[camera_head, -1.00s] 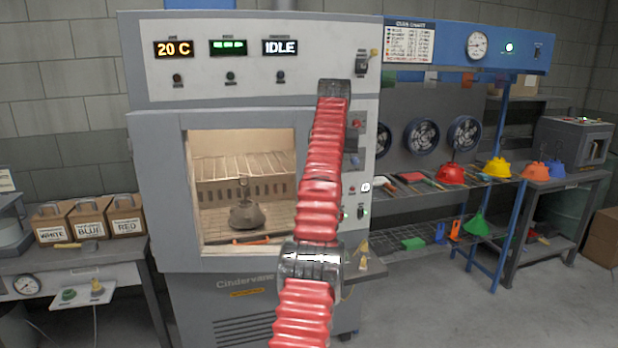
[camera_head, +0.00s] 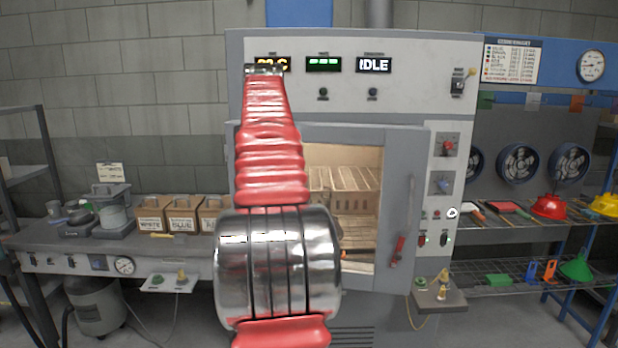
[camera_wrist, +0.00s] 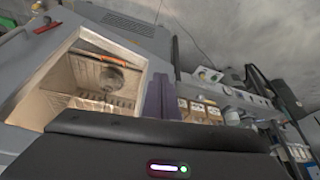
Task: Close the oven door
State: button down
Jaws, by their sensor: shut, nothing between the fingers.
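The oven (camera_head: 345,32) is a grey cabinet with a lit chamber. Its grey door (camera_head: 396,170) frames the window and bears a vertical handle (camera_head: 411,205) and a red-handled part (camera_head: 397,250) on the right. I cannot tell whether the door is ajar. The chamber shows upside down in the wrist view, with a rounded grey object (camera_wrist: 113,78) inside. My gripper (camera_wrist: 158,82) shows there as narrow purplish fingers, shut and empty, in front of the oven front. In the head view my red arm hides the oven's left part and the gripper.
A small grey shelf (camera_head: 438,302) juts out below the door at the right. A bench (camera_head: 110,243) with labelled boxes (camera_head: 182,215) stands left of the oven. A rack with coloured hoods (camera_head: 549,206) stands right.

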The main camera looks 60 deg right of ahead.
jog(key=w+a+f+n+t+y, duration=0.1)
jog(key=w+a+f+n, duration=0.15)
jog(key=a, duration=1.25)
jog(key=w+a+f+n+t, duration=0.1)
jog(key=w+a+f+n, duration=0.15)
jog(key=a, duration=1.15)
jog(key=s+a+f+n+y, duration=0.1)
jog(key=s+a+f+n, duration=0.1)
jog(key=s+a+f, duration=0.2)
jog(key=s+a+f+n+y, duration=0.1)
jog(key=s+a+f+n, duration=0.1)
jog(key=s+a+f, duration=0.2)
jog(key=s+a+f+n, duration=0.1)
jog(key=s+a+f, duration=0.4)
jog(key=a+f, duration=0.4)
jog(key=shift+a+f+n+t+y, duration=0.35)
jog(key=shift+a+n+t+y, duration=0.05)
jog(key=shift+a, duration=2.7)
jog(key=shift+a, duration=0.1)
